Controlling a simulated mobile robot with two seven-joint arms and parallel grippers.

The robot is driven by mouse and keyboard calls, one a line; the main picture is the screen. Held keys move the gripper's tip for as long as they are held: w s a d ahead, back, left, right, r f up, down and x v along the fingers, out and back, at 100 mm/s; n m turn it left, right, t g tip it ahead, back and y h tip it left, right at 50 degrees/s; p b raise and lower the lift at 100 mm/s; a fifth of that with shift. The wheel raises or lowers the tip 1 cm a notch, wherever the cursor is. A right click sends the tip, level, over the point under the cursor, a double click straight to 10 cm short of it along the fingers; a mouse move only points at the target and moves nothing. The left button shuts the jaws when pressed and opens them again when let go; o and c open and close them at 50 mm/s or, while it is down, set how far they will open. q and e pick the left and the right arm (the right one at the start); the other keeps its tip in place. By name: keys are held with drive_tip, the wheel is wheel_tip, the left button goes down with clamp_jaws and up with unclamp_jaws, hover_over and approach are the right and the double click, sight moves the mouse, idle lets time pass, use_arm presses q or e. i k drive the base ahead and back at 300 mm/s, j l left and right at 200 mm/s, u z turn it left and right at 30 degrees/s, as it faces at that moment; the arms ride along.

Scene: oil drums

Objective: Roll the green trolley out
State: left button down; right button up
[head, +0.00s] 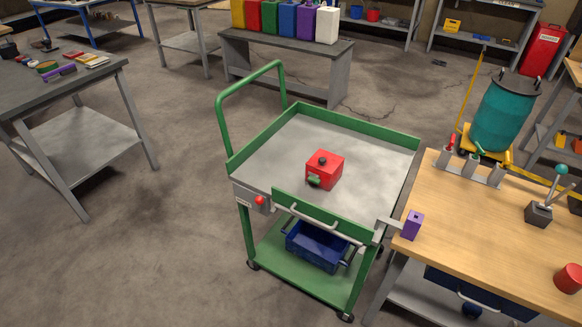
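The green trolley (335,291) stands on the floor in the middle of the head view, with its left front corner toward me. It has a grey top tray (270,150), a tall green push handle (222,125) at the left end and a pale bar across its front panel. A red knob (260,200) sits on a grey box at the left corner. A blue crate (317,247) sits on the lower shelf. Neither of my grippers shows.
A wooden-topped bench (470,240) stands close against the trolley's right side; a grey bracket (388,224) lies between them. A purple block (412,225) stands on the bench corner. A grey table (60,85) is at left. The floor left of the trolley is clear.

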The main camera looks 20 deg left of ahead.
sight(378, 161)
drive_tip(key=z, duration=0.35)
drive_tip(key=j+z, duration=0.15)
drive_tip(key=z, duration=0.2)
drive_tip(key=j+z, duration=0.1)
drive_tip(key=z, duration=0.2)
drive_tip(key=i+j, duration=0.1)
drive_tip(key=j, duration=1.9)
drive_tip(key=i+j, duration=0.15)
drive_tip(key=j, duration=1.85)
drive_tip(key=i, duration=0.05)
